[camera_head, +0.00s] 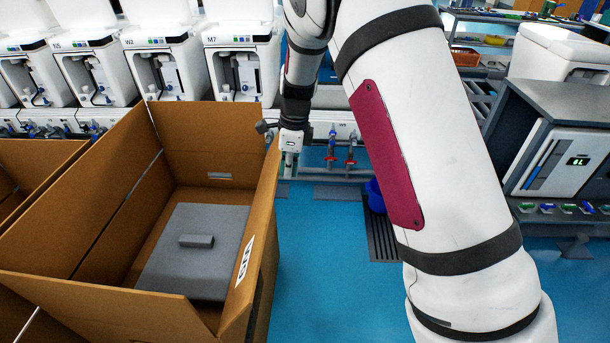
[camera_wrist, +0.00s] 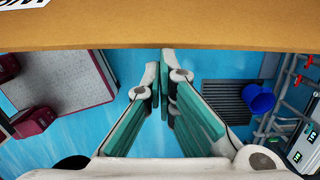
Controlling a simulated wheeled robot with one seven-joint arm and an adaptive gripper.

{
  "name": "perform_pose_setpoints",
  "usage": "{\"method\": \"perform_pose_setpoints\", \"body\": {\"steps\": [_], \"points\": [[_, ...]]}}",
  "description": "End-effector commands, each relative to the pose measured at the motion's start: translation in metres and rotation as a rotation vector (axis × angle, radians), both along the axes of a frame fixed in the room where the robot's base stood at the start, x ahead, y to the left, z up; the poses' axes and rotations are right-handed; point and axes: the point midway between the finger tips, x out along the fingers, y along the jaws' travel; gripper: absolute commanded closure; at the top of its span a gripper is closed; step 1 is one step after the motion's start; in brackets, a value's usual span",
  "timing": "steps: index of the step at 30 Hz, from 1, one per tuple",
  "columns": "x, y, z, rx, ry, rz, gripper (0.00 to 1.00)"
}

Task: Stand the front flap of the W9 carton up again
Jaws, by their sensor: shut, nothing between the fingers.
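An open brown cardboard carton (camera_head: 205,130) stands at left in the head view. Its right-hand panel (camera_head: 262,215) stands steeply and bears a white label (camera_head: 244,258), whose text I cannot read surely. The near panel (camera_head: 95,308) slopes outward toward the camera. Which of these is the front flap I cannot tell for sure. My gripper (camera_head: 289,170) is outside the carton, just right of the right panel's far end. In the wrist view my gripper (camera_wrist: 164,72) is shut and empty, its tips close to a board (camera_wrist: 170,25); contact is unclear.
A grey block with a handle (camera_head: 195,255) lies inside the carton. Another carton (camera_head: 40,150) adjoins at left. White machines (camera_head: 240,60) line the back. A blue bucket (camera_head: 375,195) stands on a dark floor grate. Blue floor is clear right of the carton.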

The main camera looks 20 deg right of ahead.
Motion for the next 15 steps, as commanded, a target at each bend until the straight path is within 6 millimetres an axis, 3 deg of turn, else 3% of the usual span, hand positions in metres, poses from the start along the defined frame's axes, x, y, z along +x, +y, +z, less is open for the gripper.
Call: {"method": "perform_pose_setpoints", "body": {"steps": [15], "points": [[0.027, 0.076, 0.028, -0.314, 0.104, 0.003, 1.0]]}}
